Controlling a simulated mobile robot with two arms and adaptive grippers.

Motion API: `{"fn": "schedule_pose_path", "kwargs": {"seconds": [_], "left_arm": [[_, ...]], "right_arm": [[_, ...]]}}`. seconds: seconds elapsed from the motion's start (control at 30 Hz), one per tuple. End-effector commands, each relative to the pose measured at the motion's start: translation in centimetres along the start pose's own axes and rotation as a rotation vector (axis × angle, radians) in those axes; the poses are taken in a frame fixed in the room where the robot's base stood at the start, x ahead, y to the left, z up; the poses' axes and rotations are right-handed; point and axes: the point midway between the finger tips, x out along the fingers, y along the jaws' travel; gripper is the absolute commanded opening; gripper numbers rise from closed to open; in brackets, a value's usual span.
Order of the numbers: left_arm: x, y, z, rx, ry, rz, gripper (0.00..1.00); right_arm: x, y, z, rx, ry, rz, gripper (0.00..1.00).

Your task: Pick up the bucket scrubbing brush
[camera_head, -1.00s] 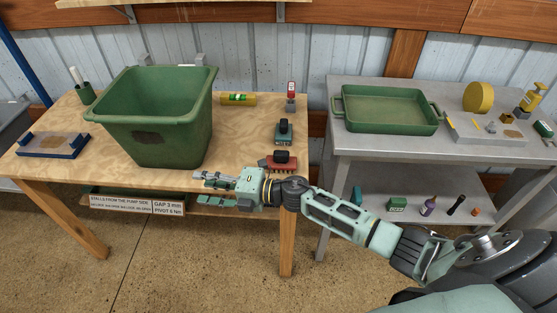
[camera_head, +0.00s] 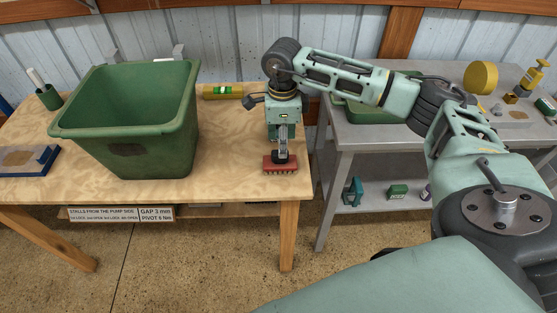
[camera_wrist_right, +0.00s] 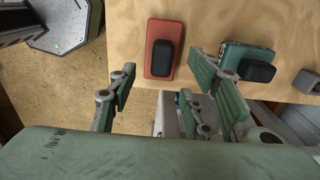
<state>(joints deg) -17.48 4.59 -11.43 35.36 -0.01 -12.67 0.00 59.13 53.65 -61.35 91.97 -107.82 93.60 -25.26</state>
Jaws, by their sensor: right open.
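A red block-shaped brush (camera_head: 280,164) with bristles along its lower edge lies near the front right corner of the wooden table. In the right wrist view the red brush (camera_wrist_right: 158,58) shows a black grip on top. A green brush (camera_wrist_right: 233,52) with a black grip lies beside it; in the head view my right arm hides it. I cannot tell from marks which one is the bucket brush. My right gripper (camera_head: 281,152) points down above the red brush. In the right wrist view my right gripper (camera_wrist_right: 163,68) is open and empty, its fingers spread around the red brush's line. My left gripper is out of view.
A large green bucket (camera_head: 150,110) with a brown dirt patch stands left on the wooden table (camera_head: 225,150). A yellow level (camera_head: 222,92) lies behind. A grey bench (camera_head: 350,140) with a green tray stands right, across a gap.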

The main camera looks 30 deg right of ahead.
Motion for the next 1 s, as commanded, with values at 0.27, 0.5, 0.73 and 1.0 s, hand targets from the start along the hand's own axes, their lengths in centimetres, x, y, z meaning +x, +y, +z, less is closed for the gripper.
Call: {"fn": "schedule_pose_path", "kwargs": {"seconds": [0.27,0.5,0.73,1.0], "left_arm": [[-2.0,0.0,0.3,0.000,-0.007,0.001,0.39],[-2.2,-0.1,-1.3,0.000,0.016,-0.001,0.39],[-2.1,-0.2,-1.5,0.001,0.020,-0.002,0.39],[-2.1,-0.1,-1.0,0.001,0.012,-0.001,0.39]], "right_arm": [[3.7,-0.1,0.5,0.000,-0.001,0.005,0.45],[5.6,-0.1,0.5,-0.001,-0.004,0.001,0.45],[5.6,-0.1,0.5,0.000,-0.005,0.001,0.39],[5.6,-0.1,0.5,0.000,-0.005,0.001,0.16]]}}
